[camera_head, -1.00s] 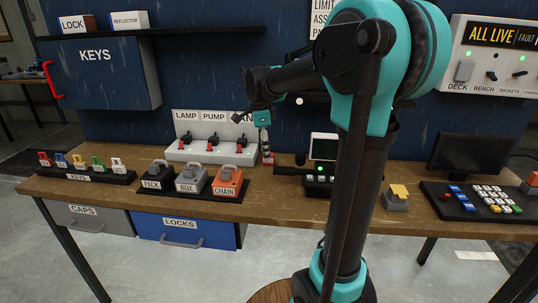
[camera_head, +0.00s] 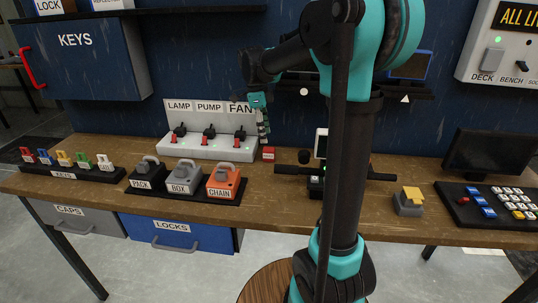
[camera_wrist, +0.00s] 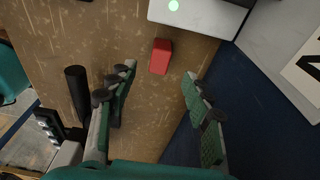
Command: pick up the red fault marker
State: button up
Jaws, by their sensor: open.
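The red fault marker, a small red block (camera_wrist: 161,57), lies on the wooden bench top in the wrist view, ahead of my fingertips and between their lines. In the head view the red block (camera_head: 268,154) sits just right of the switch panel's base. My gripper (camera_wrist: 162,78) is open and empty, with one finger on each side of the picture. In the head view my gripper (camera_head: 263,131) points down above and slightly left of the block, apart from it. The upper arm covers part of the bench to the right.
The white switch panel (camera_head: 205,147) labelled LAMP, PUMP, FAN stands close left of the block. A black stand with a dark cylinder (camera_head: 305,157) is close on its right. The padlock tray (camera_head: 183,191) lies in front. The blue wall (camera_wrist: 262,105) is near one finger.

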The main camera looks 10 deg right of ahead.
aim_at(269, 149)
jog(key=shift+s+d+f, duration=0.1)
jog(key=shift+d+f, duration=0.15)
jog(key=shift+f, duration=1)
jog(key=shift+s+d+f, duration=0.1)
jog(key=shift+d+f, duration=0.15)
jog(key=shift+f, duration=1)
jog(key=shift+d+f, duration=0.25)
jog(key=shift+f, duration=1)
grip_shut()
jog(key=shift+r, duration=0.1)
